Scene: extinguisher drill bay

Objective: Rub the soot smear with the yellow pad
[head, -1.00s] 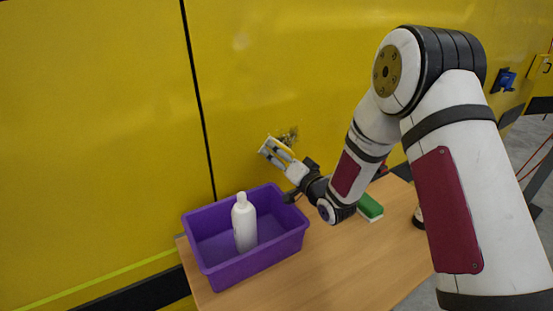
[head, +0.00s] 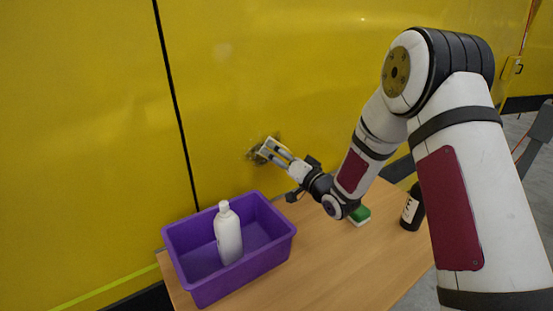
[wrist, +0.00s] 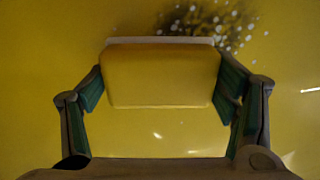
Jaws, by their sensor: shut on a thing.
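The yellow pad (wrist: 160,76), with a pale strip along its far edge, sits between the fingers of my gripper (wrist: 161,84) in the wrist view. My gripper (head: 272,150) is shut on it. The soot smear (wrist: 205,17) is a dark patch with pale specks on the yellow panel, just beyond the pad's top edge and to the right; the pad may hide part of it. In the head view the smear (head: 254,156) shows around the pad's end of my gripper. I cannot tell whether the pad touches the panel.
A purple bin (head: 185,280) holding a white bottle (head: 228,235) stands on the wooden table (head: 330,255), below and left of my gripper. A green and white sponge (head: 360,215) and a dark bottle (head: 412,208) stand to the right. The table's front middle is clear.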

